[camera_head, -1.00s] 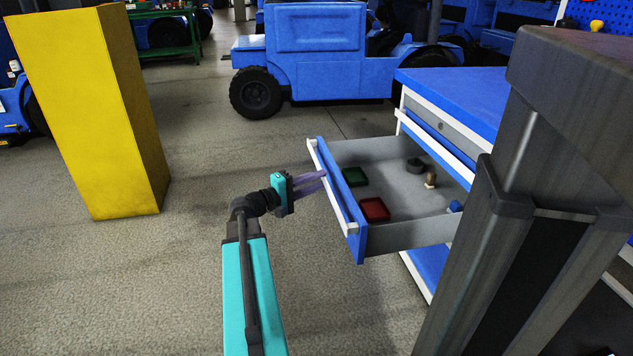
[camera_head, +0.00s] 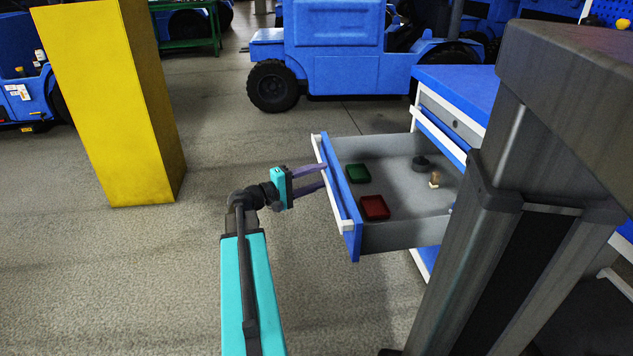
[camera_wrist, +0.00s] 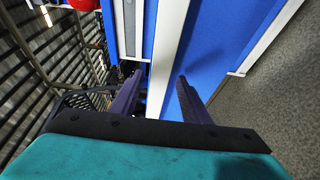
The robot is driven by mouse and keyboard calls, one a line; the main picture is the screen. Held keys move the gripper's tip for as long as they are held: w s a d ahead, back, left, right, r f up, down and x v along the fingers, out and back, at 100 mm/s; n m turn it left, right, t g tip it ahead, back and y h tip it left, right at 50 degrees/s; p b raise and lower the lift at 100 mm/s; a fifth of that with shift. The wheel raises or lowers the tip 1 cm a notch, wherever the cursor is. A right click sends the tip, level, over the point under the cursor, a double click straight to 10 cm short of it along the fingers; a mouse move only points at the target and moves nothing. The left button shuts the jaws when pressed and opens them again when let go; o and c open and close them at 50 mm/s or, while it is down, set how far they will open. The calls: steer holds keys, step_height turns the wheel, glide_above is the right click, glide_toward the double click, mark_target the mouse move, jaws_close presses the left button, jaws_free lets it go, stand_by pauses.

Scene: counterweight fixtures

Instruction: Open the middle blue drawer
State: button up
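The blue drawer (camera_head: 337,200) is pulled well out of the cabinet, its interior visible. A white handle rail (camera_head: 321,165) runs along its blue front. My gripper (camera_head: 325,177) is at the drawer front from the left, its two purple fingers spread apart. In the wrist view, the fingers of my gripper (camera_wrist: 157,88) stand on either side of a white rail (camera_wrist: 170,60), with a gap visible at the right finger. Whether either finger touches the rail is unclear. The drawer holds a green tray (camera_head: 357,173), a red tray (camera_head: 374,207) and small parts.
The cabinet (camera_head: 460,90) has a blue top and another drawer above, shut. My grey column hides part of the open drawer and cabinet. A yellow pillar (camera_head: 110,100) stands at left, a blue vehicle (camera_head: 345,60) behind. Floor between pillar and drawer is clear.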

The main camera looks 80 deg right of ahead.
steer(key=shift+w, duration=0.15)
steer(key=p+v, duration=0.4)
steer(key=v, duration=0.9)
steer(key=shift+a, duration=0.35)
steer(key=shift+w, duration=0.15)
